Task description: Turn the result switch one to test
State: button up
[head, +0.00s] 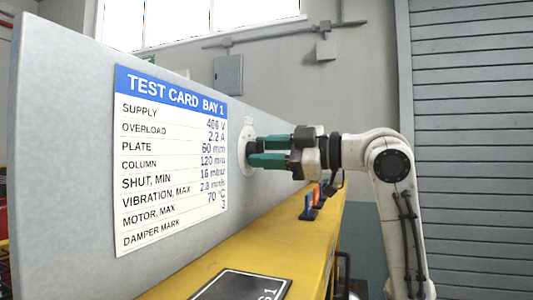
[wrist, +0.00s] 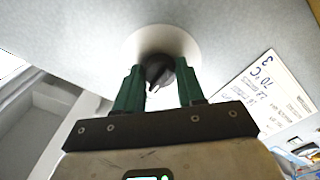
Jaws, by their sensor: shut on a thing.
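The result switch is a dark knob (wrist: 158,72) on a round white plate (wrist: 188,45) on the grey upright panel. My gripper (wrist: 160,85) has its two green fingers on either side of the knob and is shut on it. In the head view my gripper (head: 255,152) reaches in from the right, with its fingertips at the white plate (head: 246,135). The knob is hidden there by the fingers. The knob's pointer and any position marks on the plate cannot be read.
A test card (head: 170,150) is fixed to the grey panel (head: 60,120), left of the switch. Below is a yellow bench (head: 215,262) with a dark label plate (head: 240,286). Small blue and red items (head: 310,204) stand on the bench below my gripper.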

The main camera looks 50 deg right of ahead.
jog(key=o, duration=1)
jog(key=shift+o, duration=0.2)
jog(key=b+v, duration=0.2)
jog(key=v, duration=0.8)
jog(key=shift+s, duration=0.35)
jog(key=shift+s+d, duration=0.1)
jog(key=shift+d, duration=0.1)
